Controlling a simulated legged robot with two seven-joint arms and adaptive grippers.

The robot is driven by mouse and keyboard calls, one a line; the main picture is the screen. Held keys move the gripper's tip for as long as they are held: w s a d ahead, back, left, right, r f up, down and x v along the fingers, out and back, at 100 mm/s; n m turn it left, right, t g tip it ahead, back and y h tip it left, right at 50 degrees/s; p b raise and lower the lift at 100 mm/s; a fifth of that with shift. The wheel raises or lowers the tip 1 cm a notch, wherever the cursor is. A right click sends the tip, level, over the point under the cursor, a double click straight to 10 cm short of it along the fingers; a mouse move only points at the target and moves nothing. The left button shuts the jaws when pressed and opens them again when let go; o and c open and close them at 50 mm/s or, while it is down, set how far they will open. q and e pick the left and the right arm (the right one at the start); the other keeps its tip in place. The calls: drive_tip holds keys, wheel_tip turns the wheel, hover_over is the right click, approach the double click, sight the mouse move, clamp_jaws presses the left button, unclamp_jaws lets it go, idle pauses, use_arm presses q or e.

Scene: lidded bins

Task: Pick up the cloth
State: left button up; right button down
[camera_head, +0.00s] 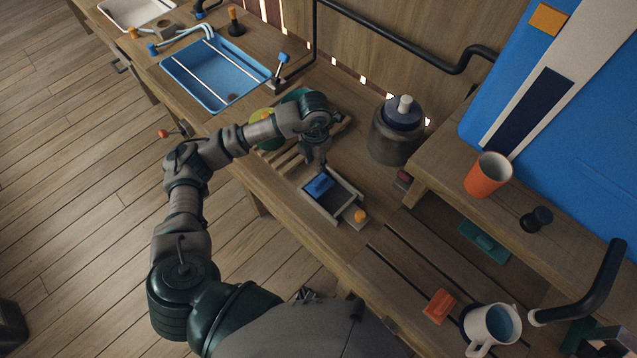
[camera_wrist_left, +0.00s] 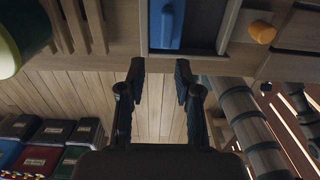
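A small blue piece (camera_head: 319,184), which may be the cloth, lies in a shallow dark-floored tray (camera_head: 347,207) with a pale rim on the wooden counter. My left gripper (camera_head: 319,163) is just above the tray's far side, close to the blue piece. In the left wrist view the gripper (camera_wrist_left: 159,72) is open, with its two fingers apart and nothing between them. The blue piece (camera_wrist_left: 166,24) shows there beyond the fingertips, cut off by the top edge. I cannot tell from its surface whether it is fabric. My right gripper is not in view.
A yellow-orange knob (camera_head: 360,216) is beside the tray. A wooden rack (camera_head: 288,158) is left of it, and a dark lidded jar (camera_head: 396,138) stands behind. A blue sink basin (camera_head: 215,75) is farther left. An orange block (camera_head: 439,306) and a mug (camera_head: 490,326) are at the lower right.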

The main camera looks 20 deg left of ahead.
use_arm(q)
hover_over(320, 180)
drive_tip(key=f, duration=0.5)
drive_tip(key=shift+w+a+f, duration=0.1)
drive_tip(key=shift+a+f, duration=0.15)
drive_tip(key=shift+a, duration=0.1)
drive_tip(key=shift+d+f, duration=0.3)
drive_tip(key=shift+d, duration=0.05)
drive_tip(key=shift+s+f, duration=0.2)
drive_tip(key=shift+f, duration=0.1)
wheel_tip(320, 180, down, 4)
drive_tip(key=shift+w, duration=0.15)
drive_tip(key=shift+a+f, duration=0.25)
drive_tip(key=shift+f, duration=0.1)
drive_tip(key=shift+d, duration=0.2)
clamp_jaws()
drive_tip(key=shift+d+r, duration=0.1)
